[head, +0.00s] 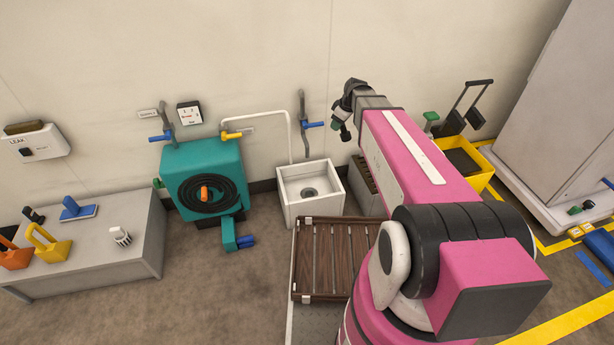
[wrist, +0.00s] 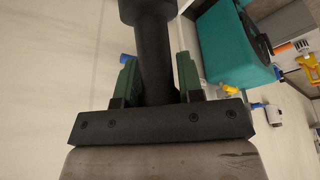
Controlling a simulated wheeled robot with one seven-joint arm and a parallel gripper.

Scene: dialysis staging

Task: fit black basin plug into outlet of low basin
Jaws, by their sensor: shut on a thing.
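The low basin (head: 293,214) is a white square tub on the floor against the wall. Its round dark outlet (head: 309,192) shows uncovered in its floor. My gripper (head: 340,127) is raised above and to the right of the basin, close to the wall in the picture. In the wrist view, its green fingers (wrist: 157,80) are shut on the black basin plug (wrist: 155,50). The plug's narrow stem lies between the fingers, and its wider end lies beyond the fingertips. In the head view the plug is small and hard to make out.
A white pipe (head: 290,120) and a blue-handled valve (head: 305,124) are on the wall by the basin. A teal hose unit (head: 178,160) stands left of it, a slatted wooden platform (head: 322,292) in front. A grey ribbed box (head: 368,200) and yellow tub (head: 478,179) are to the right.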

